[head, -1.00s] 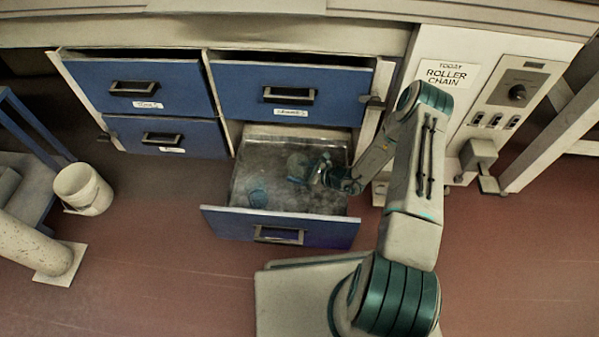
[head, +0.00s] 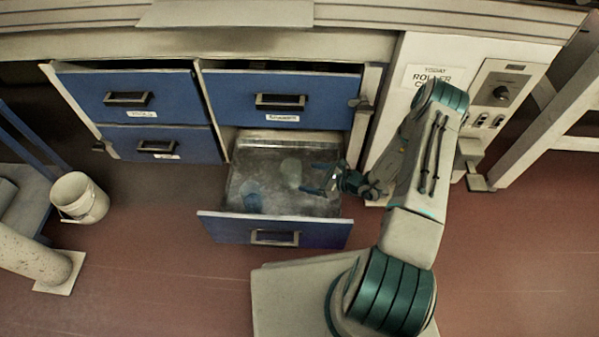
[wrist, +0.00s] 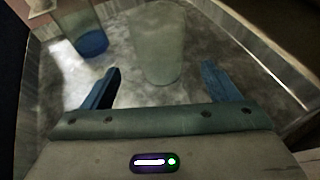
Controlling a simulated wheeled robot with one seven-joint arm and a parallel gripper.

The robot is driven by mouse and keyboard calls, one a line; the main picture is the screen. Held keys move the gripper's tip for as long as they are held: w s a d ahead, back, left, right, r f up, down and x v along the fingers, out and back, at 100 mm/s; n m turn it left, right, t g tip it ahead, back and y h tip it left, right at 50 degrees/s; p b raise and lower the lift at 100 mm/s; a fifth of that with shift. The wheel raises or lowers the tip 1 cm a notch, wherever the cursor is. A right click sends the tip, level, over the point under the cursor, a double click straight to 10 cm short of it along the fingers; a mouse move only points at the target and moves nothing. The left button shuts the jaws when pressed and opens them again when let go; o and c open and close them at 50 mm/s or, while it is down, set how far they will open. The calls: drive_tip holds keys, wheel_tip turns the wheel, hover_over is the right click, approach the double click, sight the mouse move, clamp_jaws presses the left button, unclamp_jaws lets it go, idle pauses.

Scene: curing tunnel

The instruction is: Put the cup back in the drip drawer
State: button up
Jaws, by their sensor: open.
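The lower right drawer (head: 275,229) is pulled out, its metal inside showing. A pale greenish see-through cup (head: 291,171) is inside it, toward the right; in the wrist view that cup (wrist: 158,50) is ahead of my fingers, in line with the gap between them. A second see-through cup with a blue bottom (wrist: 90,42) is to its left; it shows as a bluish shape in the head view (head: 252,197). My gripper (head: 320,186) is open and empty over the drawer's right side, just right of the pale cup and apart from it.
The upper right drawer (head: 262,117) is directly above and behind the open one. Two more blue drawers (head: 165,145) are at the left. A control panel (head: 497,94) is right of my arm. A white bucket (head: 80,198) stands on the floor at the left.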

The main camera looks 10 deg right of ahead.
drive_tip(key=v, duration=0.3)
drive_tip(key=shift+s+d+r+p, duration=0.1)
drive_tip(key=shift+d+r+p, duration=0.1)
drive_tip(key=shift+p, duration=0.15)
drive_tip(key=s+a+r+n+g+h, duration=0.1)
drive_tip(key=s+a+r+n+g, duration=0.15)
drive_tip(key=r+n, duration=0.4)
drive_tip(key=s+a+r+n+g, duration=0.1)
drive_tip(key=s+r+n+g, duration=0.15)
drive_tip(key=r, duration=0.65)
drive_tip(key=s+a+r+n+g+h, duration=0.1)
drive_tip(key=r+n+g, duration=0.2)
drive_tip(key=r+n, duration=0.35)
drive_tip(key=s+d+r+n+t+h, duration=0.1)
drive_tip(key=s+d+r+n+h, duration=0.1)
drive_tip(key=s+r+n+h, duration=0.2)
drive_tip(key=s+d+r+n+h, duration=0.2)
drive_tip(key=s+r+n+h, duration=0.3)
drive_tip(key=s+r, duration=0.5)
wheel_tip(320, 180, up, 3)
drive_tip(key=shift+r+t, duration=0.2)
drive_tip(key=shift+t, duration=0.2)
drive_tip(key=shift+a+n, duration=0.1)
drive_tip(key=shift+n, duration=0.15)
